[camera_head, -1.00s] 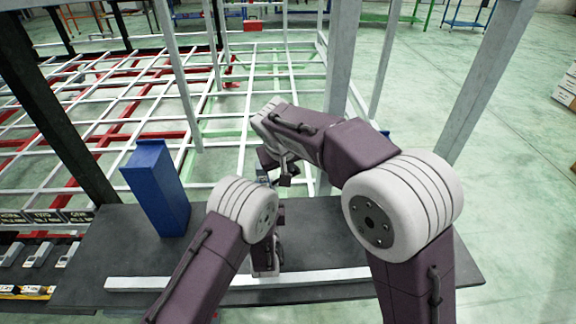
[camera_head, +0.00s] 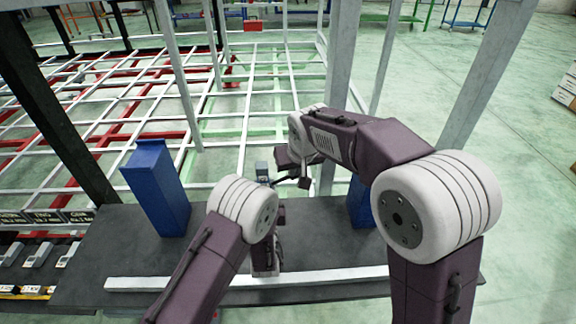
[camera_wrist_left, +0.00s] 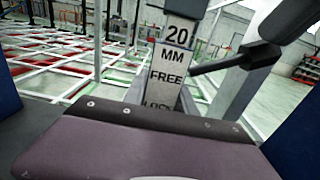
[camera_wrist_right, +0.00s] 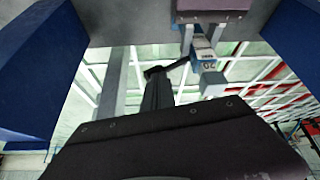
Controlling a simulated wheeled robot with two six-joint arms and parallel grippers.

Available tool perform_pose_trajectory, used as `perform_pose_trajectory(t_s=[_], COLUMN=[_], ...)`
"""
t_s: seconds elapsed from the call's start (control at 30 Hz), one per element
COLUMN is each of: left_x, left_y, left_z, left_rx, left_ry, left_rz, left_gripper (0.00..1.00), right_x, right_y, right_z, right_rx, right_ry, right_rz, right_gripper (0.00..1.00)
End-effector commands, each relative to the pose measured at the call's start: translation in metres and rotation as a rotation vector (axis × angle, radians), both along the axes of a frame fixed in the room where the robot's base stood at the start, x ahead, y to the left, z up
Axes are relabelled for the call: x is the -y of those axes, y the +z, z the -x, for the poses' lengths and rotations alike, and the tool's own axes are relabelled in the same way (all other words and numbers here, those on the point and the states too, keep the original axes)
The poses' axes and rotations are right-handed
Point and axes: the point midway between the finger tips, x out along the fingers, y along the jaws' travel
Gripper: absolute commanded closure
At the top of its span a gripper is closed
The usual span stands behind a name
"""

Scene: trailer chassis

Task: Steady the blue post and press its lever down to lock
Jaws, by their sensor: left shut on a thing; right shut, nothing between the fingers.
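The post (camera_wrist_right: 203,47) is narrow and carries a "20" label in the right wrist view. In the left wrist view its face (camera_wrist_left: 165,75) looks grey and reads "20 MM FREE LOCK". A dark lever (camera_wrist_left: 228,63) sticks out to the right there; it also shows in the head view (camera_head: 288,181). My left gripper (camera_wrist_right: 207,38) is shut on the post; its own forearm hides it from the head. My right gripper (camera_wrist_right: 156,77) is shut and empty, its tips overlapping the lever's outer end. I cannot tell whether they touch.
A large blue block (camera_head: 157,190) stands left on the dark table (camera_head: 110,245). Another blue block (camera_head: 360,207) stands right, partly behind my right arm. A white bar (camera_head: 330,278) lies along the front. White and red chassis beams (camera_head: 120,110) lie beyond.

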Motion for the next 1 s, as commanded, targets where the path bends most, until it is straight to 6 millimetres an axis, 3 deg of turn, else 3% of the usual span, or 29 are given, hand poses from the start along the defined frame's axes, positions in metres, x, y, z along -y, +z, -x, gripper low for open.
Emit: perform_pose_trajectory(t_s=[0.5,1.0], left_x=[0.000,0.000], left_y=[-0.006,-0.006], left_z=[0.001,0.001], left_rx=[-0.016,-0.015], left_ry=[-0.001,-0.002], left_rz=[-0.004,-0.004], left_gripper=[1.00,1.00], right_x=[0.033,0.040], right_y=[-0.039,-0.083], right_z=[0.000,-0.001], right_rx=[-0.018,-0.023], right_ry=[-0.019,-0.014], right_rz=[-0.455,-0.924], right_gripper=[1.00,1.00])
